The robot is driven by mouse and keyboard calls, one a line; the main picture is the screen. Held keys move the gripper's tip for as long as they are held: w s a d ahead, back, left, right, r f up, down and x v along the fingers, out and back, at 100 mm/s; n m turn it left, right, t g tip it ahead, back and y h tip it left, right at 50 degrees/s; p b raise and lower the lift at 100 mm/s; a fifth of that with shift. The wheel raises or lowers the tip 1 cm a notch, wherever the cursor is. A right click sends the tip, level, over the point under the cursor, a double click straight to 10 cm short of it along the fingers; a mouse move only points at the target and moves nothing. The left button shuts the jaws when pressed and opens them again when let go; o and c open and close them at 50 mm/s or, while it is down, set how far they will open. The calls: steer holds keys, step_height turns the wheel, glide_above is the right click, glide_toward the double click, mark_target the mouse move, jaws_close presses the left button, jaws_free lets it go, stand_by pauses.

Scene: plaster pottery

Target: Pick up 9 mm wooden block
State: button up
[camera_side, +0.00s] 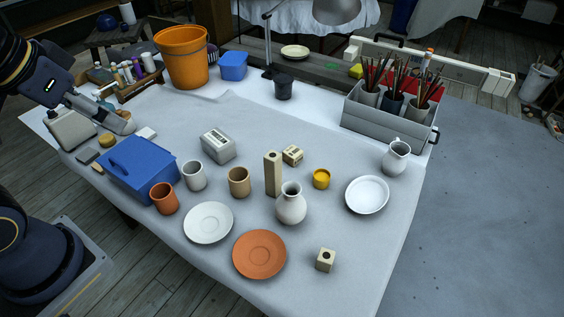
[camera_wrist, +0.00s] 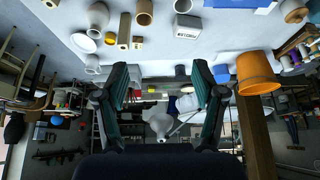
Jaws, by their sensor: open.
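Three pale wooden blocks stand on the grey cloth in the side view: a tall upright block (camera_side: 272,174), a small block with dark marks (camera_side: 292,154) behind it, and a cube with a dark hole (camera_side: 326,260) near the front right. I cannot read which one is the 9 mm block. The tall block (camera_wrist: 124,30) and the small block (camera_wrist: 137,42) also show near the top of the wrist view. My gripper (camera_wrist: 162,88) is open and empty. In the side view it is at the left, above the table's back-left part, well away from the blocks.
A white vase (camera_side: 291,205) stands close to the tall block. A tan cup (camera_side: 239,182), grey labelled box (camera_side: 218,145), yellow pot (camera_side: 321,179) and terracotta plate (camera_side: 259,254) are around. A blue box (camera_side: 140,167) and orange bucket (camera_side: 182,58) stand left. Cloth around the cube is clear.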

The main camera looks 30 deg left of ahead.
steer(key=shift+o, duration=0.7)
